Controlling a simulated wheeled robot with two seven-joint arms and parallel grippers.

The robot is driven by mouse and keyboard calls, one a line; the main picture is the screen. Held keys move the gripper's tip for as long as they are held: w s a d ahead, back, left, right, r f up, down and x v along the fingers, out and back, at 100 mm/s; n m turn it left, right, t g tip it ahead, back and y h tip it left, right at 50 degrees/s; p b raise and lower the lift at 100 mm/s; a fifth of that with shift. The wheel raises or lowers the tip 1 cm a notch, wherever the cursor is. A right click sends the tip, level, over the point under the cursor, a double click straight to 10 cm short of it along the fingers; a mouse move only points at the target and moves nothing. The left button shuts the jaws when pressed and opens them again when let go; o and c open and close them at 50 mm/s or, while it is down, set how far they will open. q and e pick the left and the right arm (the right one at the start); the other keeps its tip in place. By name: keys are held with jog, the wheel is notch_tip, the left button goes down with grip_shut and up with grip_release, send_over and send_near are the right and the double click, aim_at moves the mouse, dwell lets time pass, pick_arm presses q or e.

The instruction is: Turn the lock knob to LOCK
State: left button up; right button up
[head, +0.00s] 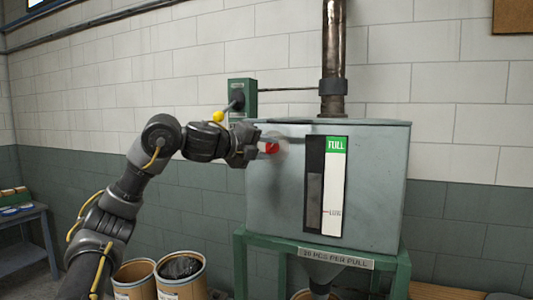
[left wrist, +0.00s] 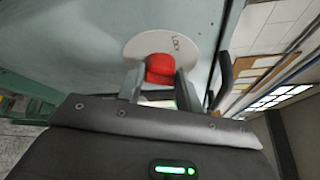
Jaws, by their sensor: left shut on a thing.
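The lock knob (head: 272,148) is red and sits on the left side of a grey-green metal hopper (head: 375,190). In the left wrist view the red knob (left wrist: 160,68) stands in front of a pale round plate (left wrist: 178,44) that reads LOCK at its upper right. My left gripper (head: 262,149) reaches the knob from the left. In the left wrist view the fingers of the left gripper (left wrist: 158,82) are shut on the knob, one on each side. The knob's pointer and the rest of the plate's lettering are hidden or too small to read. My right gripper is not in view.
The hopper has a FULL level gauge (head: 333,185) and stands on a green frame (head: 402,272). A green box with a yellow-balled lever (head: 219,116) is on the wall behind my arm. Drums (head: 181,278) stand below, and a blue table (head: 25,240) is at far left.

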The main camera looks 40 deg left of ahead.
pick_arm(q)
jog(key=n+t+b, duration=0.1)
jog(key=n+b, duration=0.1)
jog(key=f+n+t+b, duration=0.1)
jog(key=n+b, duration=0.1)
jog(key=b, duration=0.1)
jog(key=n+t+b, duration=0.1)
jog(key=n+b, duration=0.2)
jog(key=shift+w+d+f+t+h, duration=0.1)
jog(key=shift+d+f+t+h, duration=0.05)
jog(key=shift+f+t+h, duration=0.2)
jog(key=n+t+b, duration=0.1)
jog(key=n, duration=0.1)
jog(key=n+y+b, duration=0.1)
jog(key=n+b, duration=0.1)
jog(key=shift+d+f+t+y, duration=0.1)
jog(key=shift+t+y, duration=0.15)
jog(key=shift+t, duration=0.1)
jog(key=n+y+b, duration=0.1)
jog(key=n, duration=0.1)
jog(key=n+t+b, duration=0.1)
jog(key=n, duration=0.1)
jog(key=shift+w+d+y, duration=0.1)
jog(key=shift+y, duration=0.3)
jog(key=shift+n+t+y+b, duration=0.4)
jog(key=shift+n+y, duration=0.4)
jog(key=shift+n, duration=0.9)
jog(key=o, duration=0.9)
jog(key=shift+r, duration=0.25)
jog(key=shift+o, duration=0.2)
